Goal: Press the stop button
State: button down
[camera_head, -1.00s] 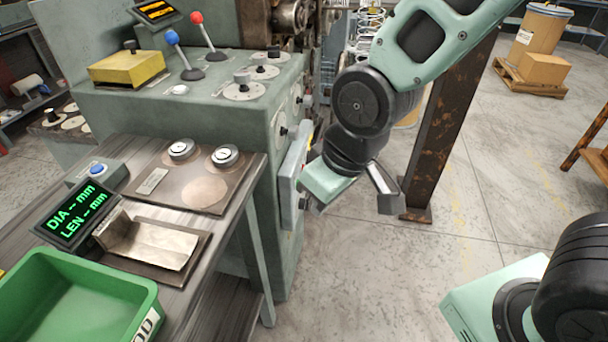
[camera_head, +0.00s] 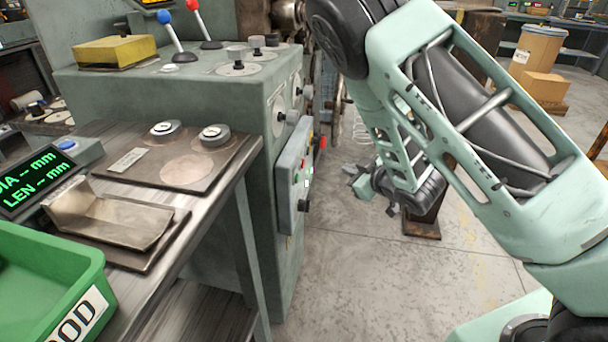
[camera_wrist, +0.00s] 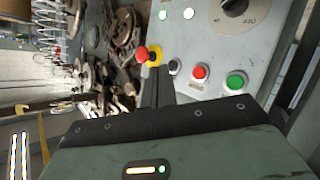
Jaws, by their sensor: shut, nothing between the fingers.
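A grey control box (camera_head: 291,185) is mounted on the right side of the green machine cabinet. In the wrist view its panel carries a flat red button (camera_wrist: 199,72), a green button (camera_wrist: 235,81) beside it, and a red mushroom button on a yellow base (camera_wrist: 147,55). Which one is the stop button I cannot read. My gripper (camera_head: 352,174) is to the right of the box in the head view, apart from it. In the wrist view its dark fingers (camera_wrist: 155,82) are shut and empty, pointing toward the mushroom button, left of the flat red button. Contact cannot be told.
A dark selector knob (camera_wrist: 236,5) is on the panel. A workbench with a green bin (camera_head: 50,270) and a display (camera_head: 38,182) is at left. Blue and red levers (camera_head: 194,8) stand on the cabinet. A rusty post base (camera_head: 421,228) stands behind my arm. Floor is open at right.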

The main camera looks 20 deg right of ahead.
aim_at(303, 164)
jog(key=shift+d+f+n+t+y+b, duration=0.3)
jog(key=shift+d+n+y, duration=0.1)
jog(key=shift+n, duration=0.3)
jog(key=shift+w+a, duration=0.1)
jog(key=shift+a, duration=0.05)
jog(key=w+a, duration=0.4)
jog(key=a, duration=0.3)
jog(key=shift+w+a, duration=0.15)
jog(key=shift+a, duration=0.05)
jog(key=shift+a, duration=0.15)
dwell(1.8)
jog(key=shift+w+a+p, duration=0.2)
jog(key=shift+a+p, duration=0.05)
jog(key=shift+p, duration=0.05)
jog(key=shift+w+a, duration=0.2)
jog(key=shift+a, duration=0.15)
dwell(0.6)
jog(key=shift+s+d, duration=0.4)
jog(key=shift+d, duration=0.3)
